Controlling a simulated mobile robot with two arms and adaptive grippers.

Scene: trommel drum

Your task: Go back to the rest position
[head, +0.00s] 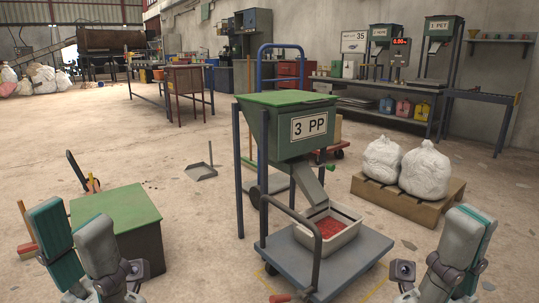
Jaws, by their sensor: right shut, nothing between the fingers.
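My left gripper (73,217) is at the lower left, in front of a dark box with a green lid (118,208). Its two grey and teal fingers stand apart with nothing visible between them. My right gripper (474,217) is at the lower right, over bare floor. Its fingers are together and hold nothing. Between the grippers stands a green hopper (270,129) labelled "3 PP". Its chute ends over a white tray (345,236) with red granules (330,227). The tray sits on a grey-blue cart (355,262).
Two white sacks (424,172) rest on a wooden pallet (392,199) to the right. A workbench with hoppers (375,87) lines the back right wall. Open concrete floor lies at the centre left.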

